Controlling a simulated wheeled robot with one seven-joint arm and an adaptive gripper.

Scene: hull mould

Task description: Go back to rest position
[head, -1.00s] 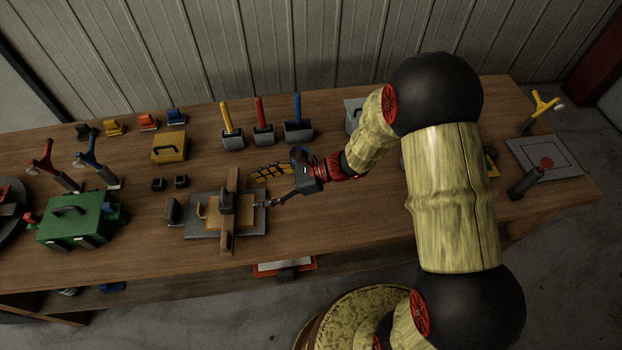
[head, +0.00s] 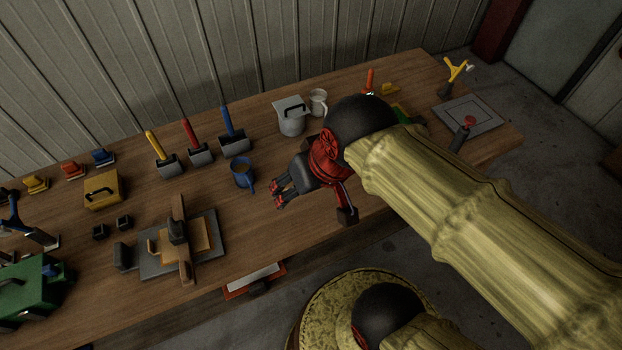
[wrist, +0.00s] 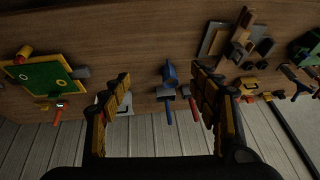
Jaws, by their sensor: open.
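My gripper (head: 279,194) is open and empty above the middle of the workbench, with its fingers pointing left in the head view. In the wrist view, my gripper (wrist: 158,80) shows its two yellow-padded fingers wide apart. A blue mug (head: 242,172) stands on the bench just beyond the fingertips in the head view. The mug also shows in the gap between the fingers in the wrist view (wrist: 169,76), with nothing gripped. The mould assembly (head: 210,226), a grey plate with wooden pieces and upright grey blocks, lies to the left of my gripper.
The wooden workbench (head: 305,226) also holds scraper-like tools with yellow, red and blue handles (head: 229,123), a grey lidded container (head: 291,116), a yellow box (head: 102,190) and a green box (head: 28,287). A red-edged tray (head: 254,279) sits below the front edge.

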